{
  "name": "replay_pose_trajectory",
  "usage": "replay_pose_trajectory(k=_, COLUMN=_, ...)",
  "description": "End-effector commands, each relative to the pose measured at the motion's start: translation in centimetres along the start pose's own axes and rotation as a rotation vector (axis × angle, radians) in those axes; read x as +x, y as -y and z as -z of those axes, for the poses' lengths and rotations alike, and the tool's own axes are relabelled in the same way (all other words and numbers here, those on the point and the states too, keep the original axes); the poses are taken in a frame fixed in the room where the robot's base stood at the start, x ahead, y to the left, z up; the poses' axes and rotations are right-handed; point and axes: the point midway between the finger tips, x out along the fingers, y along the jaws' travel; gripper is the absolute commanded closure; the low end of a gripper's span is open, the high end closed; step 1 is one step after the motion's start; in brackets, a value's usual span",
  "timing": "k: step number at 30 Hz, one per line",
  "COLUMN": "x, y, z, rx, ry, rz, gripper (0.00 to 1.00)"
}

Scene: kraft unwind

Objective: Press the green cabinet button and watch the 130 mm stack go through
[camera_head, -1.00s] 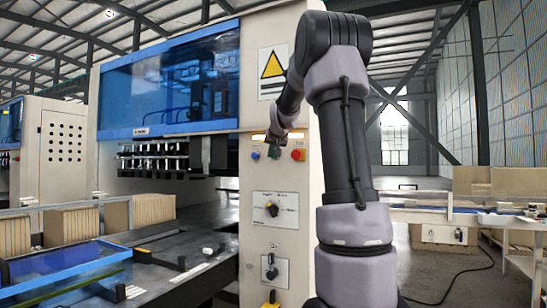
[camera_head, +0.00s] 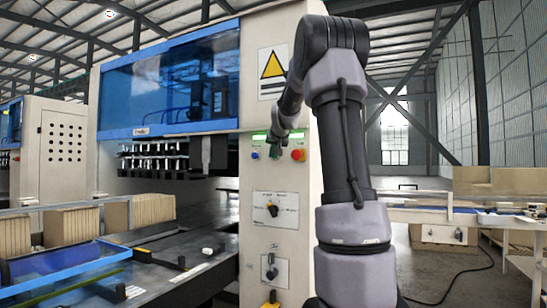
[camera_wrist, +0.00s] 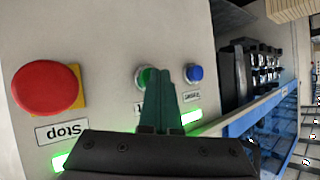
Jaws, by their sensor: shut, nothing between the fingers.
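The green button (camera_wrist: 141,78) sits on the beige cabinet panel in the wrist view, between the red stop button (camera_wrist: 45,87) and the blue button (camera_wrist: 195,73). My gripper (camera_wrist: 168,73) is shut, with its green fingertips overlapping the green button's edge; whether they touch it, I cannot tell. In the head view my gripper (camera_head: 276,152) is at the panel and hides the green button. A light strip (camera_head: 259,136) on the cabinet glows green. Brown stacks (camera_head: 72,224) stand upright on the machine's left side; which is 130 mm, I cannot tell.
The blue-windowed machine (camera_head: 166,85) has a row of metal fittings above its dark bed (camera_head: 190,225). A rotary switch (camera_head: 272,210) and a key switch (camera_head: 270,268) sit below the buttons. A conveyor with brown boxes stands at the right.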

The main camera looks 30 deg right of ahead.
Motion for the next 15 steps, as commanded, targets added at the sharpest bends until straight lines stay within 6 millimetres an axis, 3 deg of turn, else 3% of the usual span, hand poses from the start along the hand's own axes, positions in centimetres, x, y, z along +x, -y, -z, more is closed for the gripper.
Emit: replay_pose_trajectory(k=15, x=-0.75, y=0.46, z=-0.47, rx=-0.001, ry=-0.001, rz=-0.001, gripper=1.0)
